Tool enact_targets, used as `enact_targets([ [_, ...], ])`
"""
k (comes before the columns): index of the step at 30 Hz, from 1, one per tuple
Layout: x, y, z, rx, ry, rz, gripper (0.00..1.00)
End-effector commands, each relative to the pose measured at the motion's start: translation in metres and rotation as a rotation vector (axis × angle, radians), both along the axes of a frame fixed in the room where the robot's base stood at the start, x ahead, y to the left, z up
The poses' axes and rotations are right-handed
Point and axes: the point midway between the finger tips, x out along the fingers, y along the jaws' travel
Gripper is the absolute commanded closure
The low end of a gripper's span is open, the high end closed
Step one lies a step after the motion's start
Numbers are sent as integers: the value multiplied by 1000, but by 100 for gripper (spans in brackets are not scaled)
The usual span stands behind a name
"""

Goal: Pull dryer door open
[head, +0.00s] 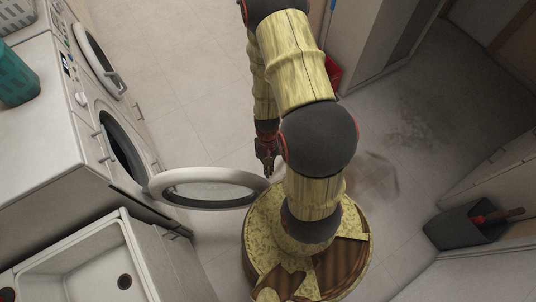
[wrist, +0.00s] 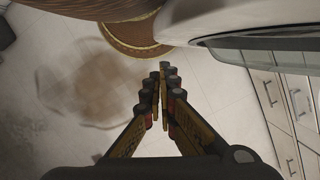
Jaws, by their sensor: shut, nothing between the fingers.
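The round dryer door (head: 165,186), white-rimmed with a glass middle, stands swung wide open from the nearer white machine (head: 75,130). The machine's dark round opening (head: 122,148) is exposed. My gripper (head: 267,168) is just beyond the free end of the door, pointing down. In the wrist view my gripper (wrist: 163,90) is shut, with its fingertips together and nothing between them. The door's white rim (wrist: 215,18) fills the upper right of that view, apart from the fingers.
A second white machine with a round door (head: 97,58) stands farther back. A teal basket (head: 14,78) sits on top at left. A white sink (head: 75,262) is in front at left. A dark bin (head: 462,228) stands at right. The tiled floor between is mostly clear.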

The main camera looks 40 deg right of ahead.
Motion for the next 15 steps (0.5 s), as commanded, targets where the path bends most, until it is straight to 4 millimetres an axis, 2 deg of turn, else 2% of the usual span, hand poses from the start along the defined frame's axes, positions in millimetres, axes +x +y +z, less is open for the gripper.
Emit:
enact_targets([
  [8, 1, -1, 4, 0, -1, 1, 100],
  [15, 7, -6, 33, -1, -3, 1, 100],
])
